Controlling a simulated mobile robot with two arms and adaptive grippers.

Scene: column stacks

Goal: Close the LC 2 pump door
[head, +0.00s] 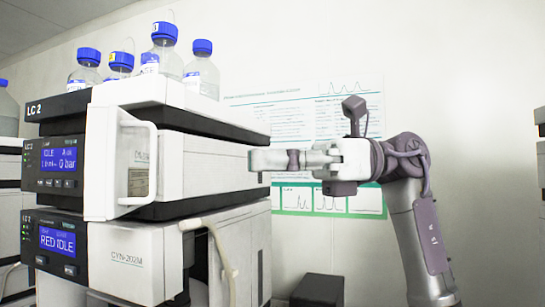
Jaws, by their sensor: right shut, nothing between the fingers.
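The LC 2 stack stands at the left of the head view. Its pump module has a blue display reading IDLE and bar (58,159). The white pump door (100,160) appears swung out toward me, seen at a steep angle, with a white looped handle (150,160) on its right edge. A label and part of some lettering show behind the handle. My right gripper (257,160) is shut and empty. It points left beside the right end of the pump module, well right of the door; I cannot tell if it touches the module. My left gripper is out of view.
Blue-capped bottles (165,52) stand on top of the stack. A poster (290,115) hangs on the wall behind. A dark box (318,290) sits low in the middle.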

